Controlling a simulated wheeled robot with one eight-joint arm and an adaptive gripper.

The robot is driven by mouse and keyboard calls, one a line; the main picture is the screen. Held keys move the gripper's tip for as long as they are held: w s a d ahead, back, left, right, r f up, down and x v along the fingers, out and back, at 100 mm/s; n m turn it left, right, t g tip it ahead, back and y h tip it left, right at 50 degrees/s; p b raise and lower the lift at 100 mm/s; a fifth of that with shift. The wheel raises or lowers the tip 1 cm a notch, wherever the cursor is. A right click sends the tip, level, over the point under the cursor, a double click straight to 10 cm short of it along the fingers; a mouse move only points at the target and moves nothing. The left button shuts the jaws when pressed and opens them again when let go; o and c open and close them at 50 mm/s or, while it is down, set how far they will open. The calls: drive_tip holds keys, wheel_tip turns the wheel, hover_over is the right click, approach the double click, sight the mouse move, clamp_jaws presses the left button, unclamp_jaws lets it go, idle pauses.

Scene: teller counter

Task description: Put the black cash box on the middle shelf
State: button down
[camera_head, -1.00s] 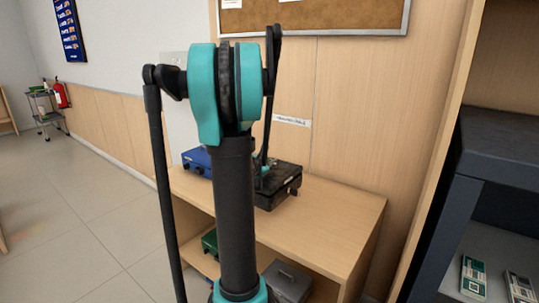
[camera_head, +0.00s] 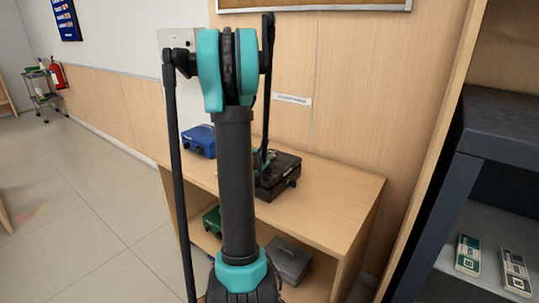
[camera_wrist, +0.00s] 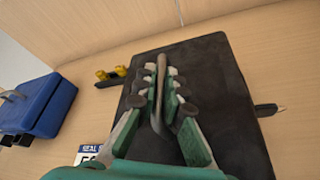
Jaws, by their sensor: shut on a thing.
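The black cash box (camera_head: 280,177) sits at the top of the low wooden cabinet, by the wall. I cannot tell whether it touches the cabinet top. My gripper (camera_head: 262,162) is at the box's left part, partly hidden behind my arm in the head view. In the wrist view my gripper (camera_wrist: 163,85) is shut on the metal handle of the black cash box (camera_wrist: 215,85). A dark shelf unit (camera_head: 490,130) stands at the right; a lower shelf with packs on it shows. I cannot tell which shelf is the middle one.
A blue box (camera_head: 199,141) stands left of the black one and also shows in the wrist view (camera_wrist: 40,105). The wooden cabinet (camera_head: 340,185) has a green box (camera_head: 211,220) and a grey box (camera_head: 289,262) below. Banknote packs (camera_head: 468,253) lie on the dark unit's shelf.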

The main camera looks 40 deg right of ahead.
drive_tip(key=c, duration=1.6)
unclamp_jaws()
drive_tip(key=v, duration=1.2)
drive_tip(key=shift+r, duration=0.1)
